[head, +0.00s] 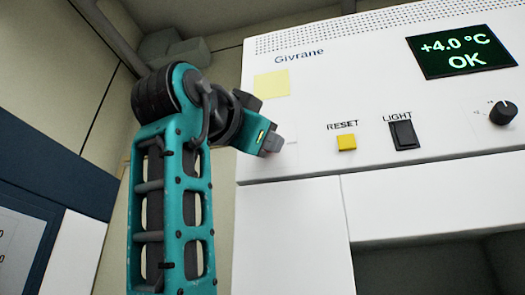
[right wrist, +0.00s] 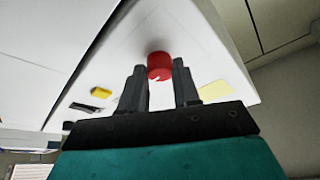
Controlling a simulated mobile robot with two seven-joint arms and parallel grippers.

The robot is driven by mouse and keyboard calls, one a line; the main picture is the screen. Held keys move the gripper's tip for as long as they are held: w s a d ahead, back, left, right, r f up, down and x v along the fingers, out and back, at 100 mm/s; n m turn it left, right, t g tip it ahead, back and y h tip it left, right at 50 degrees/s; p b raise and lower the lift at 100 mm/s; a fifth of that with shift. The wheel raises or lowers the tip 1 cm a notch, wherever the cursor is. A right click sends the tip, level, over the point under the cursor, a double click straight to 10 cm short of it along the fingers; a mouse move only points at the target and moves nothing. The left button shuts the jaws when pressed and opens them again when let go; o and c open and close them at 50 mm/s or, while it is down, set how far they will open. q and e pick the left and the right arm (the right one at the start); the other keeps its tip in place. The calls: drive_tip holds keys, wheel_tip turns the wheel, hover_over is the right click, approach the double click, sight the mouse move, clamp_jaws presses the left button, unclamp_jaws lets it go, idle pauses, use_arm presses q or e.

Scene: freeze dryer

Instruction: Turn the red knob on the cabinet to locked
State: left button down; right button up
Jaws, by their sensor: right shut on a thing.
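The red knob (right wrist: 159,62) is on the white cabinet (head: 290,215) front, seen in the right wrist view between my right gripper's two dark fingers. It has a small white mark on its near edge. My right gripper (right wrist: 158,73) is shut on the knob. In the head view the same gripper (head: 274,145) reaches the cabinet's left edge, below the yellow note, and hides the knob there. I cannot read any locked or unlocked label, so the knob's setting is unclear. My left gripper is not in view.
Right of the gripper are a yellow RESET button (head: 346,142), a black LIGHT switch (head: 404,134) and a small black dial (head: 503,112). A green-lettered display (head: 461,52) reads +4.0 °C OK. A yellow note (head: 271,84) is above the gripper. A dark blue unit (head: 75,180) stands left.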

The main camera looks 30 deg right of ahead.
drive_tip(key=o, duration=1.1)
drive_tip(key=shift+c, duration=0.2)
drive_tip(key=b+v, duration=0.2)
drive_tip(key=v, duration=1.1)
